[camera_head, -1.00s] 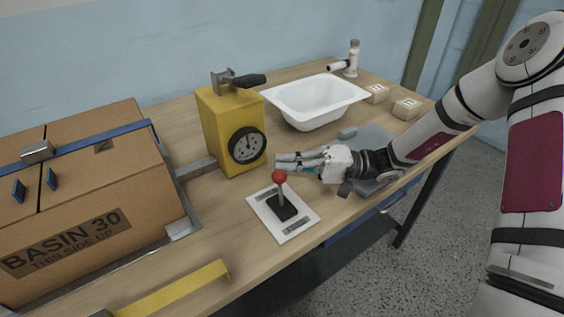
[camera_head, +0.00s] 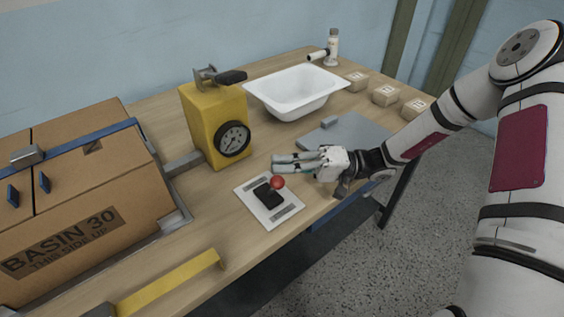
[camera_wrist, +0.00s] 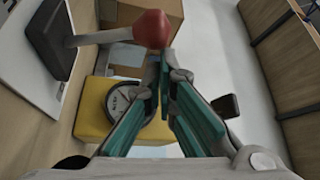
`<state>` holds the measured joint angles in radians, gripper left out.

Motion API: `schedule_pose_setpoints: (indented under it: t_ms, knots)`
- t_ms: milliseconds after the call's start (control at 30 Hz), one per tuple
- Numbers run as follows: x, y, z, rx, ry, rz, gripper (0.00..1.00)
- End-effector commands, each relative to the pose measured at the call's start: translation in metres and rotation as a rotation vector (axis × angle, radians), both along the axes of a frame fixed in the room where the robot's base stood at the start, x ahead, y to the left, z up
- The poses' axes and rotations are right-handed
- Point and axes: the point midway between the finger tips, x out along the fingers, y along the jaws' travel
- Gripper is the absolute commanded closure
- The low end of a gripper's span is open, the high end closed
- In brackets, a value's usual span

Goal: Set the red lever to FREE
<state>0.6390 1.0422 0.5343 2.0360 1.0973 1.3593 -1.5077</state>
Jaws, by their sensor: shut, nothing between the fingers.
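The red lever's round knob (camera_head: 278,183) sits on a short stem over a black base. The base is on a white plate (camera_head: 247,195) with two labels too small to read. The lever tilts to the right in the head view. My gripper (camera_head: 275,163) is level just above and behind the knob, its fingers shut and empty. In the wrist view the knob (camera_wrist: 152,28) is just beyond the shut fingertips (camera_wrist: 163,65), and the stem (camera_wrist: 100,37) runs left to the base. I cannot tell whether fingers and knob touch.
A yellow gauge box (camera_head: 206,112) stands behind the plate. A large carton (camera_head: 90,215) is at left, with a yellow bar (camera_head: 170,283) in front. A white basin (camera_head: 297,92), grey slab (camera_head: 365,138) and small boxes (camera_head: 385,96) are farther back. The table's front edge is close.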

Motion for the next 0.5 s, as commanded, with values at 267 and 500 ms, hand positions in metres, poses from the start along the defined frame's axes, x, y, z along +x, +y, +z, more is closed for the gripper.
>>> schedule_pose_setpoints:
  t_ms: [267, 500]
  knots:
    - [0.0001, -0.0001, -0.0002, 0.0, 0.0, 0.0, 1.0]
    - [0.001, -0.0053, -0.0009, 0.0, 0.0, -0.002, 1.0]
